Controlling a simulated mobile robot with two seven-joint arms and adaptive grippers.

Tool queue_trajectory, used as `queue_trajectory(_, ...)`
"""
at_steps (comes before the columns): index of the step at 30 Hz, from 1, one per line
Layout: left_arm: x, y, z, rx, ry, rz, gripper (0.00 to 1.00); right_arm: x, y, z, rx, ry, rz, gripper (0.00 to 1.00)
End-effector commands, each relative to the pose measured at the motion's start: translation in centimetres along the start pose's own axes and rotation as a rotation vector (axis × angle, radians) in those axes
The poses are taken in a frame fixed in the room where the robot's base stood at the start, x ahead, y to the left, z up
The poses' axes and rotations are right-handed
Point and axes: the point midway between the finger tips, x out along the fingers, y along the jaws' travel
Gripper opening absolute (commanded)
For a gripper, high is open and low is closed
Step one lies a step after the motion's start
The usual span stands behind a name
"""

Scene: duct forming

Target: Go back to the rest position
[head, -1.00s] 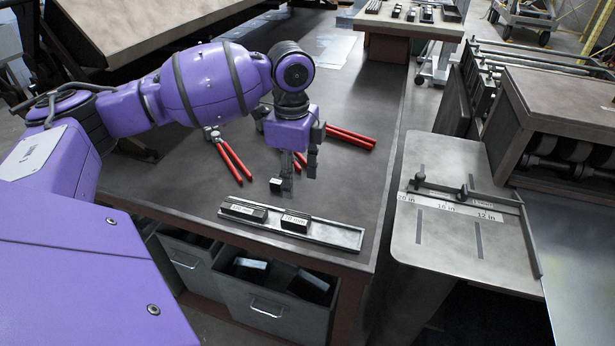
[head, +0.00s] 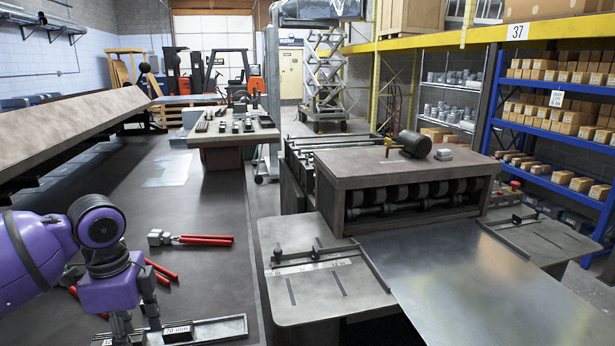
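My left arm comes in at the lower left of the head view, bent at a purple joint. My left gripper (head: 136,322) points down over the front of the long dark table (head: 195,200). Its two dark fingers stand apart with a gap between them, and I see nothing held. The fingertips lie close to the bottom edge of the picture, at the left end of a shallow metal tray (head: 232,326). A dark block labelled 70 mm (head: 178,331) lies in the tray, just right of the fingers. My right gripper is not in view.
Red-handled tools (head: 205,240) lie on the table beyond the gripper. A roller machine (head: 405,190) with flat metal wings (head: 320,285) stands right of the table. A smaller table (head: 235,136) with parts is behind. Shelves (head: 555,120) with boxes line the right.

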Motion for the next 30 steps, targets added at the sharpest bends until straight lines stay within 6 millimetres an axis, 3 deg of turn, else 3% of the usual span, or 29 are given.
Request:
queue_trajectory(2, 0.8, 0.2, -0.3, -0.002, 0.008, 0.003, 0.5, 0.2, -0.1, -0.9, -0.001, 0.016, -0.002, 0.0)
queue_trajectory(8, 8.4, 1.3, -3.6, -0.067, 0.109, -0.026, 0.5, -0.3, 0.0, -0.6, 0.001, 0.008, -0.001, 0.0)
queue_trajectory(14, 16.5, 4.3, -7.3, -0.181, 0.246, -0.058, 0.5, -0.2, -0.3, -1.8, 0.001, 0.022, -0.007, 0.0)
queue_trajectory(18, 22.6, 8.1, -10.1, -0.331, 0.382, -0.091, 0.5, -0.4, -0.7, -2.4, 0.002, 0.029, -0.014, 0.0)
queue_trajectory(22, 27.0, 12.3, -11.7, -0.511, 0.501, -0.137, 0.5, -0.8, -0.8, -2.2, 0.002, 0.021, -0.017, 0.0)
queue_trajectory(26, 30.0, 16.7, -11.8, -0.712, 0.591, -0.198, 0.5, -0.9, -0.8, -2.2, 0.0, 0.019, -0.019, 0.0)
queue_trajectory(30, 31.9, 21.7, -10.3, -0.932, 0.648, -0.286, 0.5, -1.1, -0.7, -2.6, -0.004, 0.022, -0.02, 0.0)
